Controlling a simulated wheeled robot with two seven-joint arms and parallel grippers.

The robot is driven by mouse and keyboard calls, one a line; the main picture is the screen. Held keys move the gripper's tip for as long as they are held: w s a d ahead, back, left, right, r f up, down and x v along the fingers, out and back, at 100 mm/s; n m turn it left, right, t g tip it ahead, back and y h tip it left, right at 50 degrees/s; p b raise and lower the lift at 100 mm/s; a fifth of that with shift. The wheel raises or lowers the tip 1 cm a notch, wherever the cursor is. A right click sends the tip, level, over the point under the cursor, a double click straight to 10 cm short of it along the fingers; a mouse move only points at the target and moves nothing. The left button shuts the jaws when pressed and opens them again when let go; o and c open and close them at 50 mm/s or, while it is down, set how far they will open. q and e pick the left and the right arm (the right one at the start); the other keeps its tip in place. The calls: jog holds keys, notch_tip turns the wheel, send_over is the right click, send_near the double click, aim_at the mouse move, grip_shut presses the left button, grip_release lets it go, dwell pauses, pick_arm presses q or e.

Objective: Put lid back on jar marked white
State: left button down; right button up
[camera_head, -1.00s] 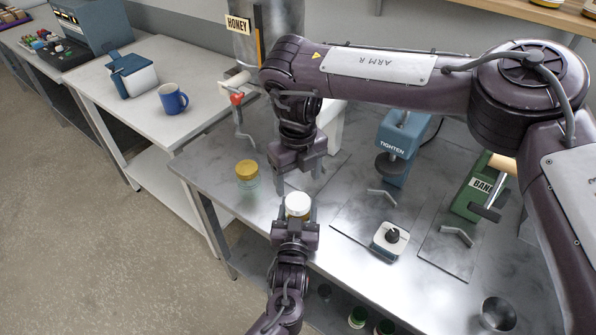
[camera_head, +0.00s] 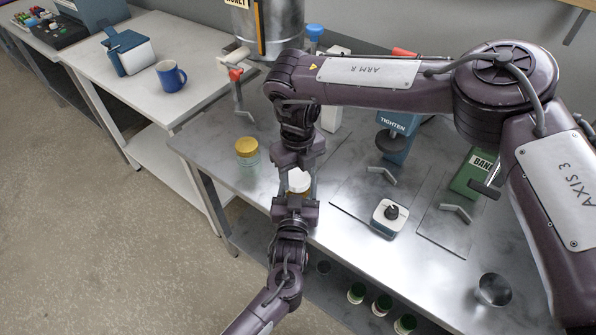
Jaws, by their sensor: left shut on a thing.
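A jar with a white top (camera_head: 299,180) is over the front edge area of the metal table (camera_head: 350,235). My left gripper (camera_head: 296,197) comes from below and is shut on this jar. My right gripper (camera_head: 298,170) points down right over the white top, its fingers close to the top's sides. Whether they grip it is hidden. The white top appears to sit on the jar; its seating and any marking on the jar cannot be made out.
A gold-lidded glass jar (camera_head: 247,152) stands close by on the left. A white device with a black knob (camera_head: 389,215), a blue TIGHTEN press (camera_head: 397,140), a green press (camera_head: 472,175) and a metal cup (camera_head: 494,290) stand on the right. A blue mug (camera_head: 171,77) is on the left table.

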jog(key=c, duration=0.5)
jog(key=shift+o, duration=0.2)
jog(key=m, duration=1.1)
jog(key=shift+m, duration=0.4)
jog(key=o, duration=1.1)
jog(key=shift+o, duration=0.2)
notch_tip(320, 180, up, 12)
pick_arm(q)
jog(key=shift+c, duration=1.9)
grip_release()
